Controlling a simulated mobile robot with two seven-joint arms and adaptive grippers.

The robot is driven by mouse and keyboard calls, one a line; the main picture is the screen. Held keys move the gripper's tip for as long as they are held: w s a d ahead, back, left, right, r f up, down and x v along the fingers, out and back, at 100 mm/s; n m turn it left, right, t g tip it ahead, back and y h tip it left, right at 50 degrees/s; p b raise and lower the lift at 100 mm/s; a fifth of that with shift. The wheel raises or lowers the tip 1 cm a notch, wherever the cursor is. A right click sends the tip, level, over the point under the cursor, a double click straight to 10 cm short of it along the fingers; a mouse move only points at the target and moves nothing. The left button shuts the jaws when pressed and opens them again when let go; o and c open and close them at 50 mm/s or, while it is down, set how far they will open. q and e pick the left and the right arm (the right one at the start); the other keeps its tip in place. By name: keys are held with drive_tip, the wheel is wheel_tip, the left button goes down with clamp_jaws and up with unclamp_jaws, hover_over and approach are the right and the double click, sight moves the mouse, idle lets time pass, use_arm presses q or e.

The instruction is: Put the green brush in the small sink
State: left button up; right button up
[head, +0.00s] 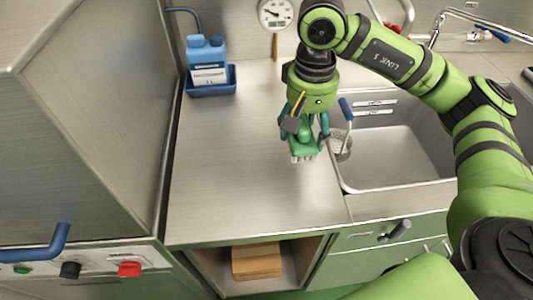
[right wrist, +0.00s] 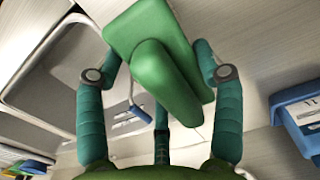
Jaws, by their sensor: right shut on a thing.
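My right gripper (head: 305,136) hangs over the steel counter, just left of the sink, with its fingers closed around the green brush (head: 304,149). The brush has pale bristles facing down and seems a little above the counter; the exact gap is hard to tell. In the right wrist view the brush's green back and raised handle (right wrist: 163,70) show between the fingers. A steel sink basin (head: 390,158) lies right of the brush, its inside partly hidden by my arm. It also shows at the left of the right wrist view (right wrist: 60,70). My left gripper is out of view.
A blue-handled strainer (head: 346,110) hangs at the basin's left edge. A blue bottle (head: 206,60) stands in a blue tray (head: 212,88) at the back left. A faucet (head: 436,30) is behind the sink. The counter (head: 225,170) left of the brush is clear.

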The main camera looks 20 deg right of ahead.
drive_tip(key=p, duration=0.2)
hover_over(270, 166)
wheel_tip(270, 166, down, 3)
drive_tip(key=shift+s+d+f, duration=0.1)
drive_tip(key=shift+d+f, duration=0.05)
drive_tip(key=shift+f, duration=0.25)
wheel_tip(270, 166, down, 3)
drive_tip(key=shift+f+p, duration=0.1)
drive_tip(key=shift+p, duration=0.5)
drive_tip(key=shift+f, duration=0.4)
drive_tip(key=shift+f+b, duration=0.2)
drive_tip(key=shift+b, duration=0.15)
drive_tip(key=o, duration=1.3)
drive_tip(key=shift+o, duration=0.2)
